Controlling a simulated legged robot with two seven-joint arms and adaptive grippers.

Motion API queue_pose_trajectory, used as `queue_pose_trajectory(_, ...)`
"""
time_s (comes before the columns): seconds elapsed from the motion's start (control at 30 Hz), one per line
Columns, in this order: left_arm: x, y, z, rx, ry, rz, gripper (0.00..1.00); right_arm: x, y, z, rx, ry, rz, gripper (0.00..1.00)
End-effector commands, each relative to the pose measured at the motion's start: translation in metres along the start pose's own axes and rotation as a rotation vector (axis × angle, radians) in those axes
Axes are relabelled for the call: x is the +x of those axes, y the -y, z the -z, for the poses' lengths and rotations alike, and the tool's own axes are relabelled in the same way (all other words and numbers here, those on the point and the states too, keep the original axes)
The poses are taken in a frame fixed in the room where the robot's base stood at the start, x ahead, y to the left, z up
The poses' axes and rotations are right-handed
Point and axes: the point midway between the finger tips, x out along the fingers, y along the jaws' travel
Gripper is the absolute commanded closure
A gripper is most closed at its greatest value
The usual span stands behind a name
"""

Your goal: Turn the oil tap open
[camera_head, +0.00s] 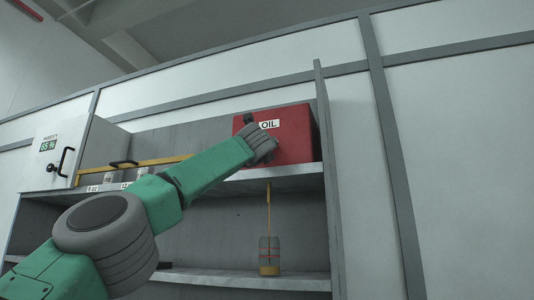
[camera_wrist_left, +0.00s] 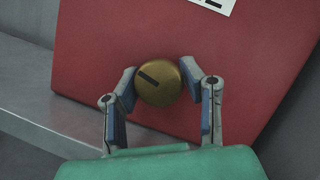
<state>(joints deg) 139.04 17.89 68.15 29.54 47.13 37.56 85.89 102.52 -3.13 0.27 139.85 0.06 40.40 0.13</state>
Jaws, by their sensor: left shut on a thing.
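The red oil box (camera_head: 296,132) with a white OIL label (camera_head: 269,125) stands on the upper shelf. In the left wrist view its red face (camera_wrist_left: 95,45) fills the background. A round brass tap knob (camera_wrist_left: 160,90) with a dark slanted mark sits on that face. My left gripper (camera_wrist_left: 160,77) is shut on the knob, one finger at each side. In the head view my wrist hides the knob. A thin yellow stream (camera_head: 268,208) runs below the box down to a clear cup (camera_head: 269,246) with red lines and yellow liquid at its bottom. My right gripper is not in view.
The cup stands on the lower shelf (camera_head: 220,278). A white cabinet door with a 65 % display (camera_head: 48,146) and a dark handle is at the left. Small labelled containers (camera_head: 110,184) stand on the upper shelf behind my arm. A grey upright panel (camera_head: 325,150) is right of the box.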

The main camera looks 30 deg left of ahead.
Motion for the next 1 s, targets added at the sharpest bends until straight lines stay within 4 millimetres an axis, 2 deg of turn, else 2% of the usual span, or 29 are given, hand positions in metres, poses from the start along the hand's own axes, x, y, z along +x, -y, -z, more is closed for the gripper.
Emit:
queue_pose_trajectory(0.03, -0.0005, 0.0011, -0.0073, -0.032, 0.009, -0.011, 0.94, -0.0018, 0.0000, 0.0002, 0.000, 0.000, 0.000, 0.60)
queue_pose_trajectory(0.4, 0.0001, -0.0002, -0.0069, -0.169, 0.009, -0.069, 0.93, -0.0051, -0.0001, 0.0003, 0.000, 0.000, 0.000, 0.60)
queue_pose_trajectory(0.93, 0.0001, -0.0007, -0.0074, -0.190, 0.010, -0.077, 0.93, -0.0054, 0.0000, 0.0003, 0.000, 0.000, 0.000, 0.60)
queue_pose_trajectory(0.97, 0.0001, -0.0007, -0.0074, -0.190, 0.010, -0.077, 0.61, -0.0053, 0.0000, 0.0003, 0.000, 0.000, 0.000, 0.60)
queue_pose_trajectory(1.0, 0.0002, -0.0007, -0.0071, -0.189, 0.009, -0.077, 0.47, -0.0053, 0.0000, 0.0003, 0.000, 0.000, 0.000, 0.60)
